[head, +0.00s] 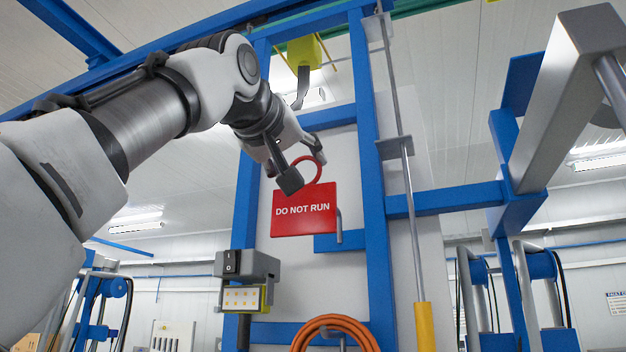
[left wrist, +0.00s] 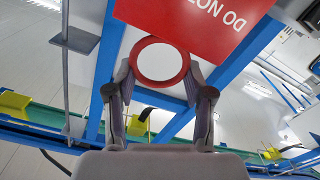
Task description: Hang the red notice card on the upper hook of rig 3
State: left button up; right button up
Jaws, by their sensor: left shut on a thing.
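The red notice card (head: 304,214) reads "DO NOT RUN" and has a red ring (head: 318,164) at its top. My left gripper (head: 305,170) is shut on the ring, and the card hangs below the fingers in front of a blue-framed rig (head: 375,200). In the left wrist view, the ring (left wrist: 136,72) lies between the two fingers (left wrist: 158,94), with the card (left wrist: 200,22) beyond it. A grey hook (head: 339,224) on a blue plate shows just right of the card; I see no hook through the ring. My right gripper is not in view.
A yellow box (head: 304,52) with a dark bent pipe is above the gripper. A switch box (head: 247,265) is lower left and an orange hose coil (head: 335,322) hangs below. A vertical grey rod (head: 407,190) with a yellow sleeve stands right of the card.

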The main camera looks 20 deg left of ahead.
pick_arm(q)
jog(key=shift+s+d+r, duration=0.15)
jog(key=shift+d+r, duration=0.05)
jog(key=shift+w+d+p, duration=0.1)
jog(key=shift+w+p, duration=0.1)
jog(key=shift+p, duration=0.1)
jog(key=w+p, duration=0.2)
jog(key=w, duration=0.1)
jog(key=w+p, duration=0.2)
jog(key=w, duration=0.1)
jog(key=w+p, duration=0.2)
jog(key=w, duration=0.1)
jog(key=shift+w+f, duration=0.2)
jog(key=shift+f, duration=0.1)
jog(key=shift+w+d+f+p, duration=0.1)
jog(key=shift+w+p, duration=0.5)
jog(key=shift+p, duration=0.2)
jog(key=shift+w+f, duration=0.75)
jog(key=shift+f, duration=0.05)
jog(key=o, duration=1.4)
